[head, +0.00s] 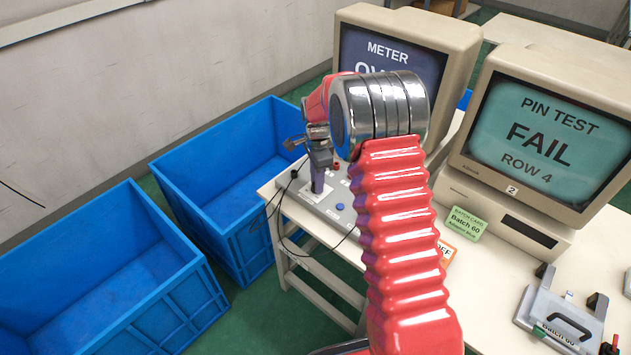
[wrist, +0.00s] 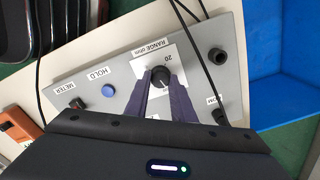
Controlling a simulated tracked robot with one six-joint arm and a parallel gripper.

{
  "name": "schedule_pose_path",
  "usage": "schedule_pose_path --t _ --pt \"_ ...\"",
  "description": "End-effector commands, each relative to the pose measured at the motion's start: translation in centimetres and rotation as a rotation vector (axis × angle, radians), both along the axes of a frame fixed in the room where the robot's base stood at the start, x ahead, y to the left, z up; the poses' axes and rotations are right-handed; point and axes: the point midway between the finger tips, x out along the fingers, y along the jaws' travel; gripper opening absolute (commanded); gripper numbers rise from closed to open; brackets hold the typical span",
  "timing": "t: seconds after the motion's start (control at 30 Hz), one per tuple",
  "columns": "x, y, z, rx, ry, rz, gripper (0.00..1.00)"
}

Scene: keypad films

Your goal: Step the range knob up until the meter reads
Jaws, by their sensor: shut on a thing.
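The meter monitor (head: 388,50) stands at the back; its screen says METER with large letters starting "OV", the rest hidden behind my arm. The grey meter panel (wrist: 122,75) lies on the bench, also in the head view (head: 328,203). Its black range knob (wrist: 160,77) sits on a white plate labelled RANGE ohm, with 20 readable and other marks covered. My gripper (wrist: 161,88) points at the panel, its dark fingers shut on the knob from both sides. In the head view my gripper (head: 317,184) hides the knob.
A blue HOLD button (wrist: 108,90) and black sockets (wrist: 217,56) sit beside the knob. Black cables cross the panel. A second monitor (head: 535,135) reads PIN TEST FAIL ROW 4. Blue bins (head: 225,225) stand left of the bench. A fixture (head: 560,315) lies at the right.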

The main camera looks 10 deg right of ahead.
Motion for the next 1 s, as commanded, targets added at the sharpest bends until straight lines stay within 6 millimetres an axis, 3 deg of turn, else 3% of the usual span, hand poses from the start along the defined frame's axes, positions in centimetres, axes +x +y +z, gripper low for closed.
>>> schedule_pose_path --t 0.4,0.93,0.97,1.0 --pt "-0.28 -0.18 -0.05 -0.003 0.006 -0.244 0.00" --pt "-0.37 -0.29 -0.09 -0.004 0.008 -0.278 0.00" --pt "-0.37 -0.29 -0.09 -0.004 0.008 -0.278 0.23" --pt "-0.38 -0.29 -0.10 -0.004 0.008 -0.278 0.26"
